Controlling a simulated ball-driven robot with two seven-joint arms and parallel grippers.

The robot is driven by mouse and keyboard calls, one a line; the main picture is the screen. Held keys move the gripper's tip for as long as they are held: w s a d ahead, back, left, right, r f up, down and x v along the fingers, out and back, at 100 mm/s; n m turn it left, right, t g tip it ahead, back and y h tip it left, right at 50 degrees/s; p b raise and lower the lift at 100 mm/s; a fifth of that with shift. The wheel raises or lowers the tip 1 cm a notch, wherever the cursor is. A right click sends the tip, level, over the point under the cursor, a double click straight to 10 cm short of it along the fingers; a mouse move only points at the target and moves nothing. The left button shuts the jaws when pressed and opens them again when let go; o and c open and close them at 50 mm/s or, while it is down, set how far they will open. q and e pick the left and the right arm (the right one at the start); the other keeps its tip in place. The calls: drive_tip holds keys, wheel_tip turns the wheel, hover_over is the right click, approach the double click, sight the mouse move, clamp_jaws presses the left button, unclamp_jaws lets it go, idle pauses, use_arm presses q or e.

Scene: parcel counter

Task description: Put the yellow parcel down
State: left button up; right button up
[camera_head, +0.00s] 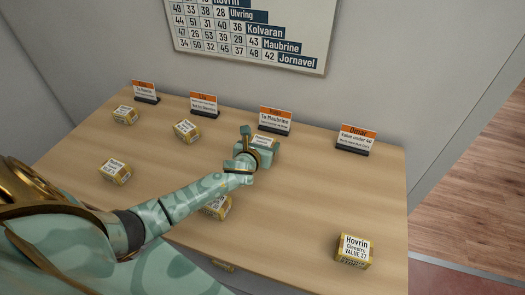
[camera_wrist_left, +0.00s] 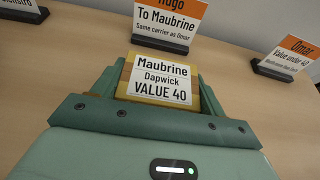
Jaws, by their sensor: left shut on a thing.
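My left gripper (camera_head: 256,147) is shut on a yellow parcel (camera_head: 264,142) near the back middle of the counter. In the left wrist view the parcel (camera_wrist_left: 160,80) sits between the two fingers, and its white label reads "Maubrine, Dapwick, VALUE 40". Directly behind it stands the sign "Hugo, To Maubrine, Same carrier as Omar" (camera_wrist_left: 168,22), which also shows in the head view (camera_head: 275,121). I cannot tell whether the parcel touches the counter (camera_head: 290,190). My right gripper is not in view.
Several other yellow parcels lie on the counter, one labelled Hovrin (camera_head: 354,251) at the front right, another (camera_head: 217,207) partly behind my arm. The Omar sign (camera_head: 356,140) stands at the back right. The right middle of the counter is clear. A chart (camera_head: 250,35) hangs on the wall.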

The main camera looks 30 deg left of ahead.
use_arm(q)
wheel_tip(320, 180, down, 2)
drive_tip(key=shift+r, duration=0.15)
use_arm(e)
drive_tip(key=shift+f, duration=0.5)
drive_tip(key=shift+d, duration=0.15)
use_arm(q)
drive_tip(key=o, duration=1.1)
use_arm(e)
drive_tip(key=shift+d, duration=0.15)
use_arm(q)
drive_tip(key=shift+o, duration=0.2)
